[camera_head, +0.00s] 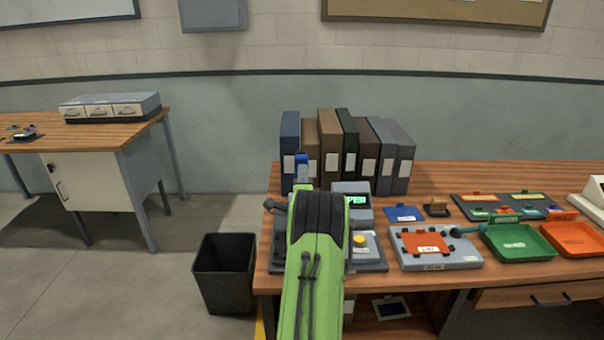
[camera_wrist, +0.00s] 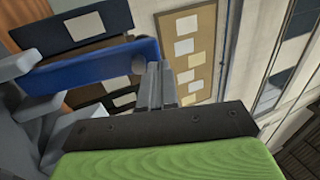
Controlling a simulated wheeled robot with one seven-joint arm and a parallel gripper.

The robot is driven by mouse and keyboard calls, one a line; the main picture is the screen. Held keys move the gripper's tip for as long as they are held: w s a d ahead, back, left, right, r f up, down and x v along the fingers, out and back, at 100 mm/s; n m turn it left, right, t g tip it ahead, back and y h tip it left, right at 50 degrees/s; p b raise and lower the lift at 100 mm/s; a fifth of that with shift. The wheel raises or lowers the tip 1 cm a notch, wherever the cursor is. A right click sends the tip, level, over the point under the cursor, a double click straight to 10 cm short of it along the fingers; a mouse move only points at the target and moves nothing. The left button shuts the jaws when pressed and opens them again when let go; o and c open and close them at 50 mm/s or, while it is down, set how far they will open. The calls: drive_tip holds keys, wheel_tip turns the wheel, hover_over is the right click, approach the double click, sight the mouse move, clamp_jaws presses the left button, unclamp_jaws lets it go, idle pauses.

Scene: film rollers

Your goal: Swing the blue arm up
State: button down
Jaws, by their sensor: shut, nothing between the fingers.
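The blue arm (camera_head: 302,170) shows in the head view as a short blue piece, standing roughly upright just above my green arm. In the wrist view the blue arm (camera_wrist: 95,68) is a long flat bar with a round grey spot near its right end. It runs nearly the same way as the binders behind it. My gripper (camera_wrist: 160,82) is shut and empty, its fingers beside the bar's right end; I cannot tell if they touch. In the head view my own arm hides the gripper and much of the grey device (camera_head: 367,262), which has a lit screen and yellow button.
Several binders (camera_head: 330,145) stand upright behind the device. Right of it are a grey panel box (camera_head: 455,258) with an orange plate, a green tray (camera_head: 518,256) and an orange tray (camera_head: 575,254). A black bin (camera_head: 224,275) stands on the floor left of the table.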

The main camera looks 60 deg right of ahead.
drive_tip(key=d+r+p, duration=0.1)
drive_tip(key=p, duration=0.3)
drive_tip(key=w+d+y+p, duration=0.1)
drive_tip(key=p, duration=0.4)
drive_tip(key=shift+w+d+r+g+y+p, duration=0.1)
drive_tip(key=shift+d+r+g+y+p, duration=0.2)
drive_tip(key=shift+r+g, duration=0.1)
